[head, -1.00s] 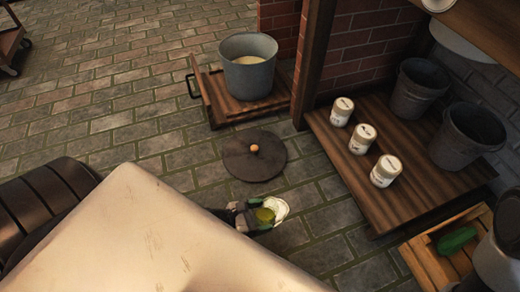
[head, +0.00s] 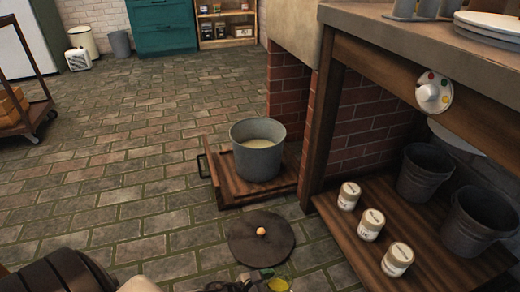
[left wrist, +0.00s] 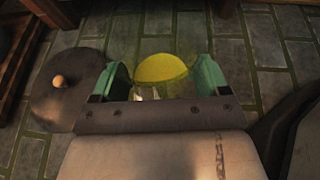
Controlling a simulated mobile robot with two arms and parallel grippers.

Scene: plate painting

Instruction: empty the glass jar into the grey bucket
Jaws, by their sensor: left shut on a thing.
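The glass jar (head: 279,284) shows at the bottom edge of the head view, with something yellow in it. In the left wrist view the clear jar (left wrist: 162,70) sits between the green fingers of my left gripper (left wrist: 160,82), which is shut on it. A grey bucket (head: 258,160) with pale cream contents stands upright on a low wooden platform, beyond the jar and apart from it. In the head view my left gripper is mostly cut off at the bottom edge. My right gripper is not in view.
A round dark lid (head: 262,243) with a knob lies on the brick floor between jar and bucket. Several white jars (head: 370,225) and dark buckets (head: 427,172) stand on the low shelf at right. The floor at left is open.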

